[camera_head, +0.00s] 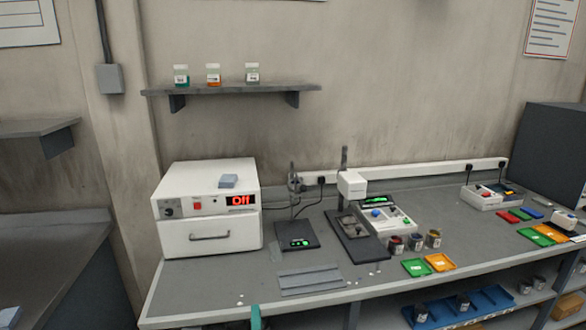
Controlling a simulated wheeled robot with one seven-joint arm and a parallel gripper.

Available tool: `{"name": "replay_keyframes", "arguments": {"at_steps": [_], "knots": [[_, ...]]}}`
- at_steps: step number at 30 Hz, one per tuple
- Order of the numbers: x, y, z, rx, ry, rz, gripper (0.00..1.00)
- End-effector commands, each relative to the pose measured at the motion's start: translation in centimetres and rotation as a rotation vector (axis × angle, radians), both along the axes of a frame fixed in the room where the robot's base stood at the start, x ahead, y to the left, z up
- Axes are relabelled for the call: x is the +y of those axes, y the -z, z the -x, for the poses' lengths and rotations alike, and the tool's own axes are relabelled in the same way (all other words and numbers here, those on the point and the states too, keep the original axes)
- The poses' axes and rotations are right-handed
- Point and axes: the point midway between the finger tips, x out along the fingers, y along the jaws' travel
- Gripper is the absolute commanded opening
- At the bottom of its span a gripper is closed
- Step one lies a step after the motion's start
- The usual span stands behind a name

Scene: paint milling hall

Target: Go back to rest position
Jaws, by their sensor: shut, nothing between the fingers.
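My gripper and arm do not clearly show in the head view. A grey workbench (225,289) runs across the lower middle and right. On it stands a white oven-like box (208,210) with a red "Off" display and a closed drawer front with a handle. A white control box with coloured buttons (393,219) stands beside that device.
Several small paint jars (416,242) stand near a green tray (416,267) and an orange tray (440,262). A grey plate (310,281) lies at the front. A wall shelf (230,89) holds 3 jars. A teal piece (255,317) shows at the bottom edge; I cannot tell what it is.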

Motion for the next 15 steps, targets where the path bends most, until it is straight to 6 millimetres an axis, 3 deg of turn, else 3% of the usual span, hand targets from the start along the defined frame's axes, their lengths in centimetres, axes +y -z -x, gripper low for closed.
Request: {"name": "replay_keyframes", "arguments": {"at_steps": [8, 15], "knots": [[-2.5, 3.8, 4.3, -0.002, 0.014, 0.157, 0.00], [-5.9, 8.4, 11.6, -0.002, 0.028, 0.393, 0.00]]}}
